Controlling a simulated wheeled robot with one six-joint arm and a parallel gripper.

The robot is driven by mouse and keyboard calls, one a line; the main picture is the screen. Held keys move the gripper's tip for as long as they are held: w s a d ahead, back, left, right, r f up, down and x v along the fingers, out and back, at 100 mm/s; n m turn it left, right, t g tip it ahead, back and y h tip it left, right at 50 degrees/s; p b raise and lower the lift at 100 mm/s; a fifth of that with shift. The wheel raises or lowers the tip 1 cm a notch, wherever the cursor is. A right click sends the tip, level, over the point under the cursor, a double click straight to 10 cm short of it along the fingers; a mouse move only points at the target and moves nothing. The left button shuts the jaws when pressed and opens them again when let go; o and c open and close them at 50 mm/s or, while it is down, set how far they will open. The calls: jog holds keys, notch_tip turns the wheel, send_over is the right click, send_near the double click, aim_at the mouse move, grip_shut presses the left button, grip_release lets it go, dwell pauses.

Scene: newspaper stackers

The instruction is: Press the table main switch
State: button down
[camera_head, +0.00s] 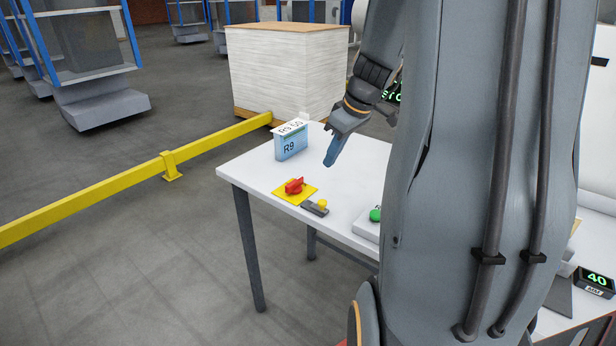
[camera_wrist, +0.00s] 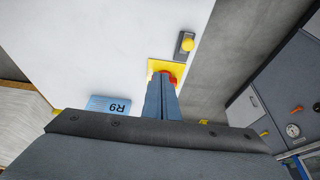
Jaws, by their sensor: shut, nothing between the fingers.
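The table main switch (camera_head: 294,186) is a red rotary knob on a yellow plate (camera_head: 309,189), near the left front edge of the white table (camera_head: 345,185). My gripper (camera_head: 329,163) is shut and empty, above the table and to the upper right of the switch, apart from it in the head view. In the wrist view the closed fingers (camera_wrist: 161,84) overlap the red knob (camera_wrist: 170,77) and hide much of it. The yellow plate (camera_wrist: 153,64) shows behind the fingertips. I cannot tell contact from the wrist view.
A grey box with a yellow button (camera_head: 321,204) sits beside the switch. A blue R9 holder (camera_head: 291,144) stands behind it. A yellow rail (camera_head: 110,188) runs along the left, with a paper stack (camera_head: 285,70) behind the table.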

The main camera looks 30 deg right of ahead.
aim_at(295, 186)
jog(key=p+x, duration=0.2)
jog(key=x, duration=0.8)
jog(key=shift+f, duration=0.2)
jog(key=shift+w+a+r+p, duration=0.15)
jog(key=shift+w+a+p, duration=0.15)
jog(key=shift+w, duration=0.25)
jog(key=shift+w+a+r+p, duration=0.1)
jog(key=shift+w+a+p, duration=0.05)
jog(key=shift+w+p, duration=0.3)
jog(key=shift+w+a+f, duration=0.1)
jog(key=shift+w+a, duration=0.1)
jog(key=shift+w, duration=0.6)
jog(key=shift+d+f, duration=0.1)
jog(key=shift+d, duration=0.05)
jog(key=shift+w+n+b, duration=0.1)
jog(key=shift+n+b, duration=0.2)
jog(key=shift+b, duration=0.05)
